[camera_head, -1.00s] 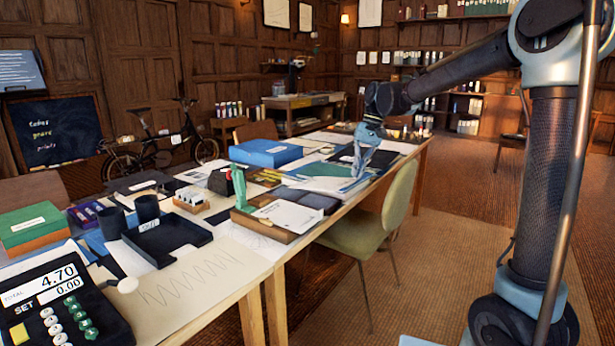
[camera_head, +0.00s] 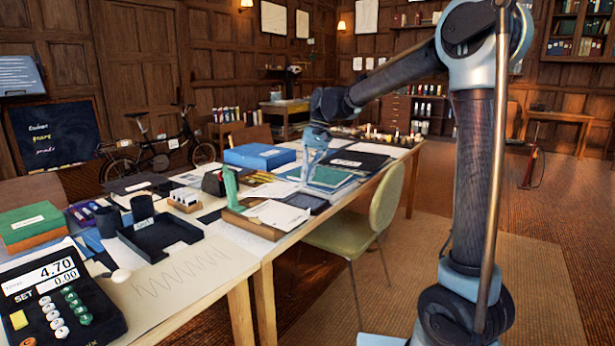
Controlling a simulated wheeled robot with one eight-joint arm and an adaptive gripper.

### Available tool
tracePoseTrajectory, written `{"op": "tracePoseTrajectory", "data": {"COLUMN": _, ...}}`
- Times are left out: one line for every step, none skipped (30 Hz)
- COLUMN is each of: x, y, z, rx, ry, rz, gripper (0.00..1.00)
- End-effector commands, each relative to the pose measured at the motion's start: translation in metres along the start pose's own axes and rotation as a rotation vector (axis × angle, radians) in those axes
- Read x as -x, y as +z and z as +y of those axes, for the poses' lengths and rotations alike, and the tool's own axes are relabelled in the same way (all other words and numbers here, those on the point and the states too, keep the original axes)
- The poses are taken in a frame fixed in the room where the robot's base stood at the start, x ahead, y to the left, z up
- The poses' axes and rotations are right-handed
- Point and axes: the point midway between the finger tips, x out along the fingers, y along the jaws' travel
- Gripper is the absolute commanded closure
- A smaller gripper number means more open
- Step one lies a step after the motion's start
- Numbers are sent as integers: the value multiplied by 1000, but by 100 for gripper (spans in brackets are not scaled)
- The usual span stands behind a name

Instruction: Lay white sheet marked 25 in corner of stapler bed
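The stapler's green upright (camera_head: 230,183) stands at the left end of a low wooden bed (camera_head: 247,224) near the table's front edge. White paper (camera_head: 279,214) lies on the right part of that bed; I cannot read any marking on it. My gripper (camera_head: 308,180) points down at a stack with green and teal covers (camera_head: 332,177), farther right along the table. Pale sheet edges (camera_head: 290,175) show at the left of this stack, beside my fingers. The fingers are too small to show whether they grip a sheet. No number 25 is legible.
A blue box (camera_head: 259,156) lies behind the stapler. A dark tray (camera_head: 160,238) and dark cups (camera_head: 143,207) stand to its left. A dark flat item (camera_head: 306,203) lies close to the bed's right end. A green chair (camera_head: 372,222) stands at the front edge.

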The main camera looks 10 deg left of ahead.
Motion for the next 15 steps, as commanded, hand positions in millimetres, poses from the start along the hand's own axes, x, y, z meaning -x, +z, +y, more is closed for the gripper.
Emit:
{"op": "tracePoseTrajectory", "data": {"x": 0, "y": 0, "z": 0, "rx": -1, "ry": 0, "rz": 0, "gripper": 100}}
{"op": "tracePoseTrajectory", "data": {"x": -1, "y": 0, "z": 1, "rx": -1, "ry": 0, "rz": 0, "gripper": 100}}
{"op": "tracePoseTrajectory", "data": {"x": -2, "y": 0, "z": 1, "rx": -1, "ry": 0, "rz": 0, "gripper": 100}}
{"op": "tracePoseTrajectory", "data": {"x": -2, "y": 0, "z": 1, "rx": -1, "ry": 0, "rz": 0, "gripper": 100}}
{"op": "tracePoseTrajectory", "data": {"x": -3, "y": -1, "z": 2, "rx": -1, "ry": 0, "rz": 0, "gripper": 100}}
{"op": "tracePoseTrajectory", "data": {"x": -5, "y": -1, "z": 2, "rx": -1, "ry": 0, "rz": 0, "gripper": 100}}
{"op": "tracePoseTrajectory", "data": {"x": -6, "y": -1, "z": 3, "rx": -1, "ry": 0, "rz": 0, "gripper": 100}}
{"op": "tracePoseTrajectory", "data": {"x": -8, "y": -1, "z": 3, "rx": -1, "ry": 0, "rz": 0, "gripper": 100}}
{"op": "tracePoseTrajectory", "data": {"x": -10, "y": -2, "z": 4, "rx": -1, "ry": 0, "rz": 0, "gripper": 100}}
{"op": "tracePoseTrajectory", "data": {"x": -12, "y": -2, "z": 4, "rx": -1, "ry": 0, "rz": 0, "gripper": 100}}
{"op": "tracePoseTrajectory", "data": {"x": -14, "y": -2, "z": 5, "rx": -1, "ry": 0, "rz": 0, "gripper": 100}}
{"op": "tracePoseTrajectory", "data": {"x": -16, "y": -3, "z": 6, "rx": -1, "ry": 0, "rz": 0, "gripper": 100}}
{"op": "tracePoseTrajectory", "data": {"x": -18, "y": -3, "z": 6, "rx": -1, "ry": 0, "rz": 0, "gripper": 100}}
{"op": "tracePoseTrajectory", "data": {"x": -20, "y": -3, "z": 7, "rx": -1, "ry": 0, "rz": 1, "gripper": 100}}
{"op": "tracePoseTrajectory", "data": {"x": -22, "y": -4, "z": 7, "rx": -1, "ry": 0, "rz": 1, "gripper": 100}}
